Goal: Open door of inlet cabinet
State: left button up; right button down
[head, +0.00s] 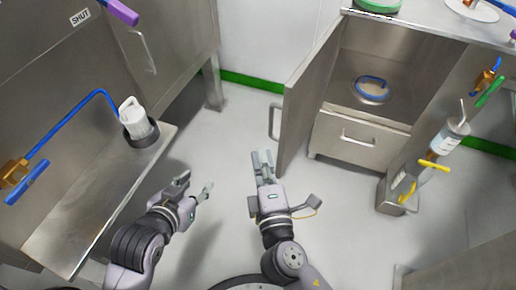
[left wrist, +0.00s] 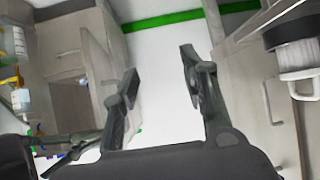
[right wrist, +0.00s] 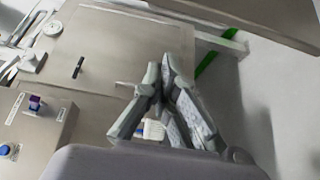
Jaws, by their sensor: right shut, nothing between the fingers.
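A steel cabinet (head: 350,128) stands at the right in the head view. Its hinged door (head: 307,98) is swung wide open to the left, with a bar handle (head: 275,123) on the door's outer edge. A coiled blue ring (head: 371,82) lies inside. The open door also shows in the left wrist view (left wrist: 97,75). My right gripper (head: 262,158) is shut and empty, close to the door's lower left and apart from the handle in the picture. My left gripper (head: 195,186) is open and empty over the floor. Which cabinet is the inlet cabinet is not labelled in view.
A left cabinet has a SHUT label (head: 81,17) and a closed door handle (head: 143,48). A steel ledge (head: 75,215) holds a white jug (head: 134,116) in a dark ring. A bottle (head: 449,135) and yellow valve (head: 433,165) stand at right. The floor between is clear.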

pick_arm(q)
jog(key=shift+w+d+r+t+h, duration=0.15)
jog(key=shift+w+d+r+t, duration=0.05)
jog(key=shift+w+r+t, duration=0.2)
jog(key=shift+w+d+r+t+h, duration=0.15)
jog(key=shift+w+r+t, duration=0.15)
jog(key=shift+w+r, duration=0.15)
pick_arm(e)
jog(key=w+d, duration=0.1)
jog(key=w, duration=0.6)
jog(key=shift+d, duration=0.35)
